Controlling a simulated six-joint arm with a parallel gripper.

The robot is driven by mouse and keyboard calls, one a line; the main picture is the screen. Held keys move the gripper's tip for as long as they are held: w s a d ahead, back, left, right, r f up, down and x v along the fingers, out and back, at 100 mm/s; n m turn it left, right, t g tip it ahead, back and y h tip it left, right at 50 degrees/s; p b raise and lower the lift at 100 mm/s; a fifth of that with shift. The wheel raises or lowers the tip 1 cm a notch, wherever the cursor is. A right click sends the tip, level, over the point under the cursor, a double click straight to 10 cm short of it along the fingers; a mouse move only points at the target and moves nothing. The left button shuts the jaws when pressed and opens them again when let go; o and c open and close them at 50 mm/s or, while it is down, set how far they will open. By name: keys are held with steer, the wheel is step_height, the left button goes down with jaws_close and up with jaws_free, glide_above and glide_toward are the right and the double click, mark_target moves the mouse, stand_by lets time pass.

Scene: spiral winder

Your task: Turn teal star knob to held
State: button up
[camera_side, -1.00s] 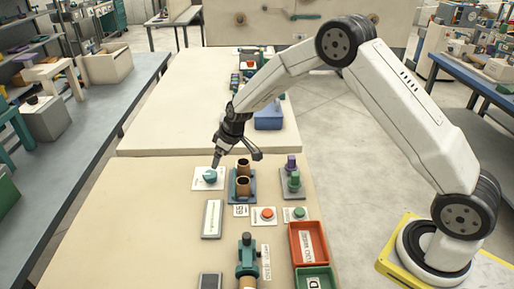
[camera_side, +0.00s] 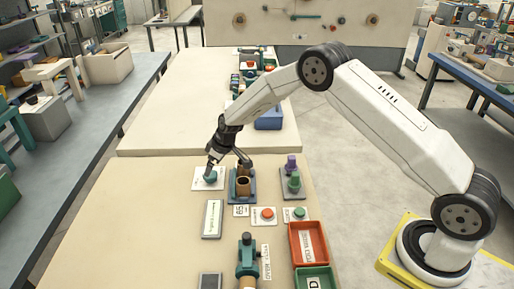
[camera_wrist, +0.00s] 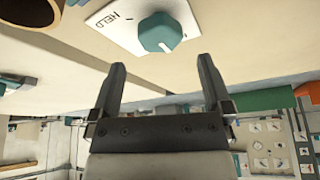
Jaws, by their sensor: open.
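The teal star knob (camera_side: 211,177) sits on a white plate (camera_side: 199,186) at the left of the near table. In the wrist view the knob (camera_wrist: 158,32) lies just beyond my fingertips, and a white pointer line on it points away from the printed word HELD (camera_wrist: 112,18). My gripper (camera_wrist: 161,70) is open, its two fingers spread wider than the knob, with nothing between them. In the side view my gripper (camera_side: 227,163) is low over the plate, and one finger partly covers the knob. I cannot tell whether it touches.
A blue holder (camera_side: 234,198) with brown cups stands close right of the plate. A red button (camera_side: 267,213), a green button (camera_side: 300,213), a purple and green piece (camera_side: 292,178) and a red tray (camera_side: 296,243) are further right. The table left of the plate is clear.

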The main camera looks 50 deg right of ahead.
mark_target(211, 178)
steer(key=shift+x, duration=2.35)
steer(key=c, duration=1.3)
steer(key=shift+o, duration=0.2)
